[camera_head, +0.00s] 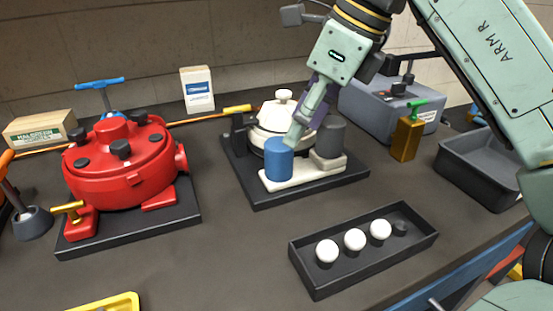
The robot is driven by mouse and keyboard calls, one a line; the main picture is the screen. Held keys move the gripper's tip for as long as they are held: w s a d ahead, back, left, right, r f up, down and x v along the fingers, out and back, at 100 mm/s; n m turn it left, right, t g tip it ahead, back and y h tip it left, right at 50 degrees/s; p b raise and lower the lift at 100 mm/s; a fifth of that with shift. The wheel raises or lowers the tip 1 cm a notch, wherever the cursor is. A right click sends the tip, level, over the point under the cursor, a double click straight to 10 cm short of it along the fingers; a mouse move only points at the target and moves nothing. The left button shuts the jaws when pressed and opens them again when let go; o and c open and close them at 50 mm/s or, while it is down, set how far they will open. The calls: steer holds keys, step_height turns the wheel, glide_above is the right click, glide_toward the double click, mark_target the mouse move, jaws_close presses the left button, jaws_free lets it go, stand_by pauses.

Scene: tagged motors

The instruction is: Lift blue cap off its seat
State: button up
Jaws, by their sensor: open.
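The blue cap (279,160) is an upright blue cylinder on a cream base plate (300,177), at the front of a black-mounted device in the middle of the bench. My gripper (293,138) comes down from the upper right, tilted, with its pale green fingertip at the cap's top right edge. The gripper is open. The far finger is mostly hidden, and I cannot tell whether the fingers touch the cap.
A grey cylinder (329,138) stands close right of the cap, and a cream domed housing (276,118) stands behind. A red motor (118,166) is at left. A black tray (340,275) with white balls lies in front. A brass block (406,139) and grey bin (485,165) are at right.

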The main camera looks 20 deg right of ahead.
mark_target(279, 156)
steer(key=b+x, duration=0.1)
steer(key=x, duration=0.2)
steer(key=shift+f+b, duration=0.15)
steer(key=shift+b, duration=0.2)
steer(key=b+x, duration=0.4)
steer(key=x, duration=0.1)
steer(key=shift+w+a+f+b, duration=0.1)
steer(key=shift+w+a+b, duration=0.1)
steer(key=shift+w+b, duration=0.15)
steer(key=shift+c, duration=0.4)
steer(key=c, duration=0.8)
